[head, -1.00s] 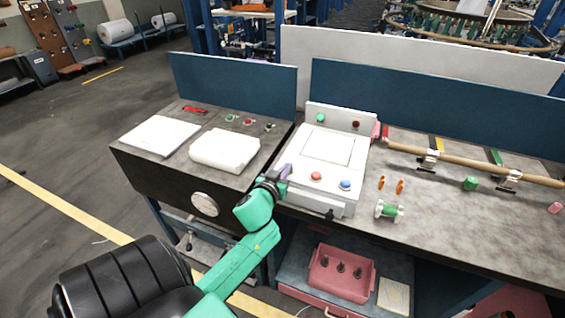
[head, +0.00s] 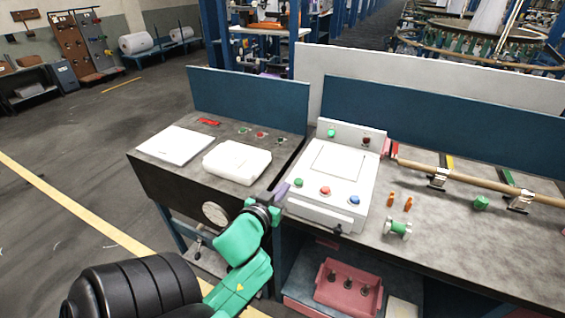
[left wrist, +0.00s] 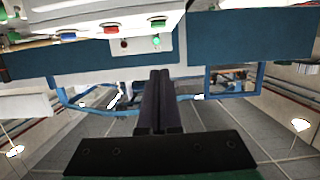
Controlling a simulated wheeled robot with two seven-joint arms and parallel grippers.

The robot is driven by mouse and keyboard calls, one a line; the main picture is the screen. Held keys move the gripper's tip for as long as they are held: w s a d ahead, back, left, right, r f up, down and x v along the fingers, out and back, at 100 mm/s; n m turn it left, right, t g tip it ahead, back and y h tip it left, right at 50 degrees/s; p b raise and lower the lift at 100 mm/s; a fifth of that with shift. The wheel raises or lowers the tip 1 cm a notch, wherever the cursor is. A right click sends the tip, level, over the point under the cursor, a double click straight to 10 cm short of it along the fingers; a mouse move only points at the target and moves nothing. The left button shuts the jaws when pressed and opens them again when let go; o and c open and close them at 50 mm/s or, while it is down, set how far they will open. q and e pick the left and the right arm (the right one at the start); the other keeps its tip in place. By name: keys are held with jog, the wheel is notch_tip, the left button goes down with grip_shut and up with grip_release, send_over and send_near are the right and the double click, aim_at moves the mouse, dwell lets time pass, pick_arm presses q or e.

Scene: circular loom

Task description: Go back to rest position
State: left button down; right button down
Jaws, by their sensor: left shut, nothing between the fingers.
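My left gripper (head: 281,190) is at the front left edge of the white control box (head: 322,212), in front of the gap between the two work tables. In the left wrist view its two dark fingers (left wrist: 155,98) lie together, shut and empty. The control box has green, red and blue buttons on its front part and a green and a dark red light on its upright back panel. In the head view I cannot tell whether the fingertips touch the box. My right gripper is not in view.
A dark table (head: 160,185) on the left bears a white folded cloth (head: 237,160) and a white sheet (head: 175,144). Right of the box stand a green spool (head: 397,229) and a long wooden rod (head: 470,180) on holders. A pink bin (head: 348,288) sits below. Grey floor is free at the left.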

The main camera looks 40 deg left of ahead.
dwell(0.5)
pick_arm(q)
jog(key=s+d+f+m+g+h+b, duration=0.1)
jog(key=s+d+f+g, duration=0.1)
jog(key=f, duration=0.9)
jog(key=s+d+f+m+g+h, duration=0.1)
jog(key=f+g, duration=0.1)
jog(key=f, duration=1)
jog(key=s+d+f+m+g+h+b, duration=0.1)
jog(key=s+d+f+g, duration=0.1)
jog(key=f, duration=0.9)
jog(key=s+d+f+m+g+h+b, duration=0.1)
jog(key=s+d+f+g, duration=0.1)
jog(key=s+f, duration=0.9)
jog(key=s+d+f+m+g+h+b, duration=0.1)
jog(key=s+f+g, duration=0.4)
jog(key=s+f, duration=0.6)
jog(key=shift+s+d+m, duration=0.5)
jog(key=shift+s+d, duration=0.2)
jog(key=shift+d, duration=0.25)
